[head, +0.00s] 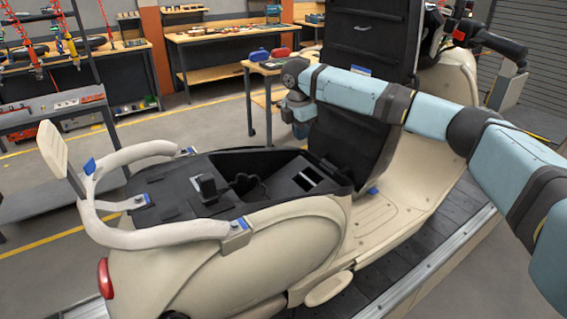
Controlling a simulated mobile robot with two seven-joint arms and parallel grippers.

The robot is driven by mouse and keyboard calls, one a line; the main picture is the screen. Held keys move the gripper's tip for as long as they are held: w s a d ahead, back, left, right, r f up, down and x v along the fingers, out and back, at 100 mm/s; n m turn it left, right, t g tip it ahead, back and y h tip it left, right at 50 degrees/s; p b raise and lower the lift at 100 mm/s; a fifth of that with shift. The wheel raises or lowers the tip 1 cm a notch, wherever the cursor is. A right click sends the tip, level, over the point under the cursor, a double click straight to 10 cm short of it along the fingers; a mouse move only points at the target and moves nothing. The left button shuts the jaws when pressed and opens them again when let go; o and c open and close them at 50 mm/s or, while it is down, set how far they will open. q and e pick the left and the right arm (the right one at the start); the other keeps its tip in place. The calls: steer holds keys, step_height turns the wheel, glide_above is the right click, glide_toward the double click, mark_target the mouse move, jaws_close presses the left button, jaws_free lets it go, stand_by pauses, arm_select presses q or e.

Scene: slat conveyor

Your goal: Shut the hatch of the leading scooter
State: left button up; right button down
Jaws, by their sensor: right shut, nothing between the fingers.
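A cream scooter (280,244) stands on the slat conveyor (400,262), its tail to the left and its handlebar (490,40) at the upper right. Its black under-seat compartment (190,187) is uncovered. The black hatch (362,45) stands raised, nearly upright, at the compartment's front end. My right arm crosses in front of the hatch and hides its middle. My right gripper (301,128) points down at the hatch's left edge, above the compartment's front end. It is shut and empty; its fingertips are small and unclear. Contact with the hatch cannot be told. My left gripper is out of view.
A white grab rail (130,236) and a pale upright plate (53,149) rise at the scooter's tail. Workbenches (225,35) with tools stand behind. A rack (50,125) with hanging tools is at the left.

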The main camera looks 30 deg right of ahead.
glide_toward(307, 179)
steer(key=shift+n, duration=0.3)
steer(key=f, duration=0.2)
steer(key=f+p, duration=0.1)
steer(key=f, duration=0.1)
steer(key=d+f+p, duration=0.1)
steer(key=f, duration=0.2)
steer(key=shift+w+d, duration=0.1)
steer(key=shift+w, duration=0.05)
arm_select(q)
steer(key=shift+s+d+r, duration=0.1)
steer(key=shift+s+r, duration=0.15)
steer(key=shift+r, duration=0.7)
arm_select(e)
steer(key=shift+f, duration=0.15)
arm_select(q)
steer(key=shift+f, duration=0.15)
arm_select(e)
steer(key=f, duration=0.1)
steer(key=d+f, duration=0.1)
steer(key=shift+d+f, duration=0.15)
steer(key=shift+f, duration=0.25)
